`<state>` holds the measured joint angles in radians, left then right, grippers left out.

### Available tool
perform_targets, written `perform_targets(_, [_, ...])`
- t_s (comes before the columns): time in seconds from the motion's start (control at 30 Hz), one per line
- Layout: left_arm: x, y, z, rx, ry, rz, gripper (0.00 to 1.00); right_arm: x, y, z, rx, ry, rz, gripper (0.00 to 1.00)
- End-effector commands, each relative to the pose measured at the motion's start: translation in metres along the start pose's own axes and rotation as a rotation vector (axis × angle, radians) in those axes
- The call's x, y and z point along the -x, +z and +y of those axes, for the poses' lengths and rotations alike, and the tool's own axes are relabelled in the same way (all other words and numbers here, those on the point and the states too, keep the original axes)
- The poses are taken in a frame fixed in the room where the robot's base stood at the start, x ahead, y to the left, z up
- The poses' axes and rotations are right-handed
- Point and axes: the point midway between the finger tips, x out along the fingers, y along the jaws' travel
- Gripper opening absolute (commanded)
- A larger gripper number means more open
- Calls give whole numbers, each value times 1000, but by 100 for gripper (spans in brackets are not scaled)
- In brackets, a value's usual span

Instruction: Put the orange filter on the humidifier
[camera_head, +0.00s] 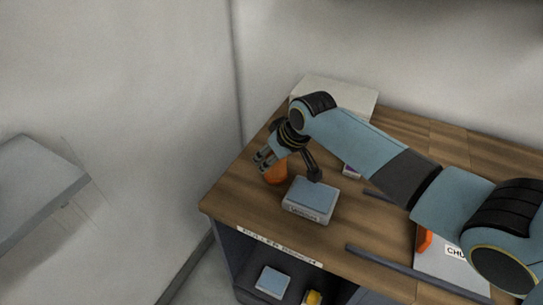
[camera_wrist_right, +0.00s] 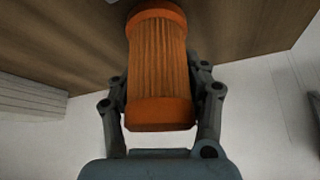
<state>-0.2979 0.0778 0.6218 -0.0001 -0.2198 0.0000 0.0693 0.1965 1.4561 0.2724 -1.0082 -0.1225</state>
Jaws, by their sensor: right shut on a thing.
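The orange filter (camera_head: 276,173), a ribbed cylinder with plain end bands, is held in my right gripper (camera_head: 284,166) near the table's left edge. In the right wrist view the filter (camera_wrist_right: 160,65) stands lengthwise between the two fingers of the right gripper (camera_wrist_right: 162,92), which press on its sides. Whether the filter touches the table is hidden. A blue-grey box with a white front label (camera_head: 309,199) sits just right of and in front of the filter. The label is too small to read, so I cannot tell which thing is the humidifier. My left gripper is out of view.
The wooden table (camera_head: 262,215) has a labelled front edge. A pale box (camera_head: 350,97) stands at the back, partly behind my arm. A grey panel marked "CHU" (camera_head: 445,270) with an orange part and a dark rail (camera_head: 400,266) lie right. A blue-topped box (camera_head: 272,281) sits below.

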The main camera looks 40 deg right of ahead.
Motion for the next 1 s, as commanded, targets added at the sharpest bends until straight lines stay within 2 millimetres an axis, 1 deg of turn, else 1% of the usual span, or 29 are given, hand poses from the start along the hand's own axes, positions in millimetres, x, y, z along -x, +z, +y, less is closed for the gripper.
perform_targets(0.07, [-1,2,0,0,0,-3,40,-2,1,0,0,0,0,9])
perform_targets(0.1, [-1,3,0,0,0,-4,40,-2,2,0,0,0,0,47])
perform_targets(0.3, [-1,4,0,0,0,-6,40,-2,1,0,0,0,0,71])
perform_targets(0.53, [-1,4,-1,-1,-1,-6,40,-1,1,0,0,0,0,71])
perform_targets(0.67, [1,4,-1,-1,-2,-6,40,6,0,0,1,1,1,71])
perform_targets(0.77, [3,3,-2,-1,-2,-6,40,21,0,1,3,2,2,71])
perform_targets(1.0, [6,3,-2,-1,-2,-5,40,76,0,1,3,2,2,71])
